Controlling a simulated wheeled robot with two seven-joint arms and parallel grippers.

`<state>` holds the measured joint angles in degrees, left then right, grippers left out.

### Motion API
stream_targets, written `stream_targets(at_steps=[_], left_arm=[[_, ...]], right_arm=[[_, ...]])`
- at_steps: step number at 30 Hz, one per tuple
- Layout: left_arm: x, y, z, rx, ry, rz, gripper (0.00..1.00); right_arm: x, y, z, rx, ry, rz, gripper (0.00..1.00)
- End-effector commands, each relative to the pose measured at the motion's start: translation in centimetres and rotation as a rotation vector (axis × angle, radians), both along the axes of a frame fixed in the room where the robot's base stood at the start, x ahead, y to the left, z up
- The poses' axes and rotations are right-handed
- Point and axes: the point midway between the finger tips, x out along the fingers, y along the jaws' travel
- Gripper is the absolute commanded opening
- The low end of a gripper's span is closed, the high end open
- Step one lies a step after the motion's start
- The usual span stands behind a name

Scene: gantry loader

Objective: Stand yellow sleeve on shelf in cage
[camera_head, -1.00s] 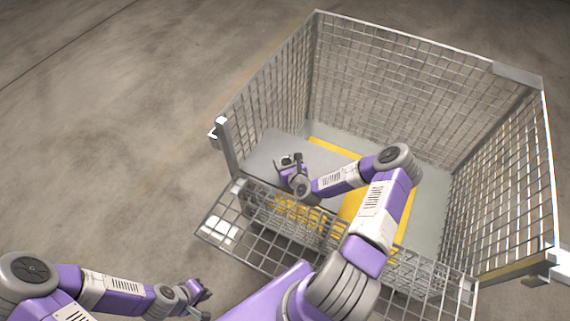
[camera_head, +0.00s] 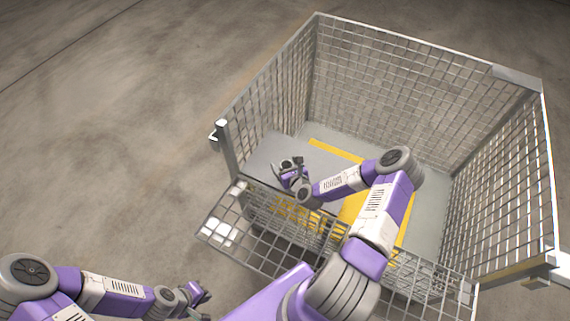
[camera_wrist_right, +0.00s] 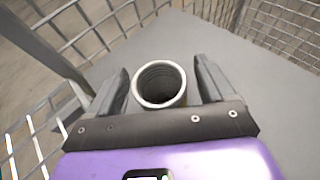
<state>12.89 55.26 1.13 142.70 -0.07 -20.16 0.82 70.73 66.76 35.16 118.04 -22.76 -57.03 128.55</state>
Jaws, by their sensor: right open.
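The sleeve (camera_wrist_right: 159,86) shows in the right wrist view as a hollow tube with a pale round rim and a ribbed inside. It stands on the grey shelf (camera_wrist_right: 205,50), between the fingers of my right gripper (camera_wrist_right: 162,90). The fingers are open, with a gap on each side of the tube. In the head view my right gripper (camera_head: 291,165) is over the shelf (camera_head: 262,155) in the cage, and the sleeve is hard to make out there. My left gripper (camera_head: 203,292) is outside the cage, too small to read.
The wire mesh cage (camera_head: 400,90) has tall walls at the back and sides. Its front panel (camera_head: 225,215) is folded down, and my right arm reaches in over it. Yellow surfaces (camera_head: 335,149) lie beside the shelf. Open floor (camera_head: 110,130) lies to the left.

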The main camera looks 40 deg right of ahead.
Motion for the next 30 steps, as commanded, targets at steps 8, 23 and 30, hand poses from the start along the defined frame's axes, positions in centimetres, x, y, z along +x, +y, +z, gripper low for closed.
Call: stream_targets(at_steps=[8, 23, 30], left_arm=[[0.0, 0.0, 2.0, 0.0, 0.0, 0.0, 0.0], [0.0, 0.0, 3.0, 0.0, 0.0, 0.0, 0.0], [0.0, 0.0, 2.9, 0.0, 0.0, 0.0, 0.0]], right_arm=[[-5.6, 1.1, 2.5, 0.003, 0.003, -0.003, 0.82], [-10.2, 2.1, 4.3, 0.0, 0.0, -0.001, 0.82], [-10.2, 2.1, 4.3, 0.0, 0.0, -0.001, 0.82]])
